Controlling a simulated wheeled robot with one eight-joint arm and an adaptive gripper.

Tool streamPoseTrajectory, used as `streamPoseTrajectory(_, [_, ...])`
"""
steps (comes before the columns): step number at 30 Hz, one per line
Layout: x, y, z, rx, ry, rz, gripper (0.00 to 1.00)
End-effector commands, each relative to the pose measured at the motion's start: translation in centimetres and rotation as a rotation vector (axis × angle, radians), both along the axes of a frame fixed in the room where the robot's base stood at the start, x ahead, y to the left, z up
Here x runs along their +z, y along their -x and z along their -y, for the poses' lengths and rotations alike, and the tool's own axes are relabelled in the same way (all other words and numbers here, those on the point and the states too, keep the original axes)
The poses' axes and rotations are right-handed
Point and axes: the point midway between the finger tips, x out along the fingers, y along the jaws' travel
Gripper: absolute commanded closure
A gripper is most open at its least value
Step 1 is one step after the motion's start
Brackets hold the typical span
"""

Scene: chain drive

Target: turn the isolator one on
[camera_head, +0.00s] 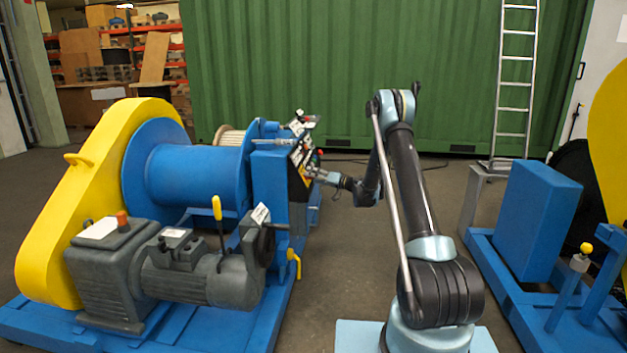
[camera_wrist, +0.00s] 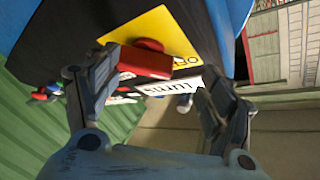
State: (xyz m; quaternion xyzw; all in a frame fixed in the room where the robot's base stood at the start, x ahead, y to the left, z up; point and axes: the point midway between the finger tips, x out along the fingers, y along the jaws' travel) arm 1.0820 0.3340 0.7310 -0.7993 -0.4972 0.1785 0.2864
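The isolator's red handle (camera_wrist: 145,62) shows in the wrist view on a yellow plate (camera_wrist: 172,32), which is set on a dark panel. In the head view the control panel (camera_head: 298,182) is on the right end of the blue winch, and the handle is too small to make out clearly. My gripper (camera_wrist: 160,82) is open, with its two fingers well apart. The red handle shows between the fingertips, close to the left one. I cannot tell whether that finger touches it. My gripper (camera_head: 320,176) is right at the panel in the head view.
Below the yellow plate is a white label (camera_wrist: 168,86). Small red, green and blue parts (camera_wrist: 45,93) stick out at the panel's left. The winch's yellow guard (camera_head: 85,190) and grey motor (camera_head: 205,270) stand left.

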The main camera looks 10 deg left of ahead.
Motion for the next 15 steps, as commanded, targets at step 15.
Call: streamPoseTrajectory(15, [-0.1,1.1,3.0,-0.004,0.001,0.0,0.26])
